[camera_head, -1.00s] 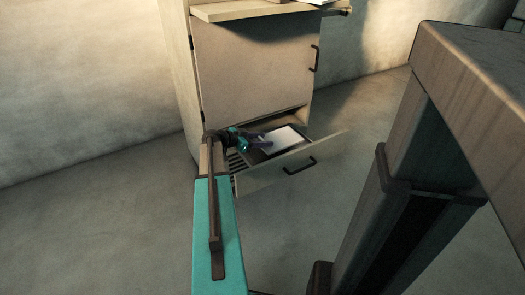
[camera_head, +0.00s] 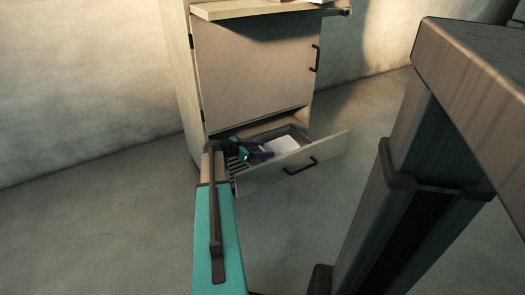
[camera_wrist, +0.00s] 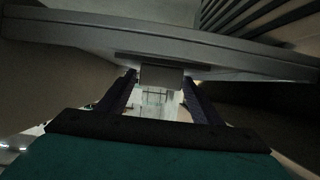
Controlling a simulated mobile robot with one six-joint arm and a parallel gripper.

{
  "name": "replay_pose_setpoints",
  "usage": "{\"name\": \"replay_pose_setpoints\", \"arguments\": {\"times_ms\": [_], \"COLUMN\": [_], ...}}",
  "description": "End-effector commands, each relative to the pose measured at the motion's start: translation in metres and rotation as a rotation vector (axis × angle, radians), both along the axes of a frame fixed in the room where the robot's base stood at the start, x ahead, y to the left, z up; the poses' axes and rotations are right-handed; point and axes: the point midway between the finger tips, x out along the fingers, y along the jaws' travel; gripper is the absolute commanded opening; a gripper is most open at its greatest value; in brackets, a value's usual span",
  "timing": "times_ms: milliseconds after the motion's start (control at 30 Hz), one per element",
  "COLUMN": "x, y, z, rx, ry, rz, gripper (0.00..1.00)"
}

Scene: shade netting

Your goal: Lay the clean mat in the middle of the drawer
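The drawer (camera_head: 315,153) is pulled open at the bottom of the cabinet. A pale, flat piece (camera_head: 284,144), apparently the mat, lies or hangs low inside it, right of my fingers, with a grey rim behind it. My gripper (camera_head: 262,155) reaches into the drawer from the left, its dark fingers close to the pale piece's near left side. In the wrist view my gripper (camera_wrist: 160,80) has a small grey block (camera_wrist: 162,75) between its fingertips, joined to a broad grey edge (camera_wrist: 230,55). Whether the fingers press on the block is too dark to tell.
The closed cabinet door (camera_head: 255,75) stands above the drawer, with a shelf board (camera_head: 250,10) over it. Dark slats (camera_head: 236,165) line the drawer's left part. A brown table (camera_head: 480,80) stands at the right. The floor in front is open.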

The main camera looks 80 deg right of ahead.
Motion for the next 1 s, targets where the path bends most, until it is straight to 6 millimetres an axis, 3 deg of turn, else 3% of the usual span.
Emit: {"name": "replay_pose_setpoints", "arguments": {"times_ms": [567, 1000], "x": [0.007, 0.050], "y": [0.007, 0.048], "z": [0.006, 0.031], "rx": [0.000, -0.001], "ry": [0.000, 0.001], "rz": [0.001, 0.002], "gripper": [0.65, 0.65]}}
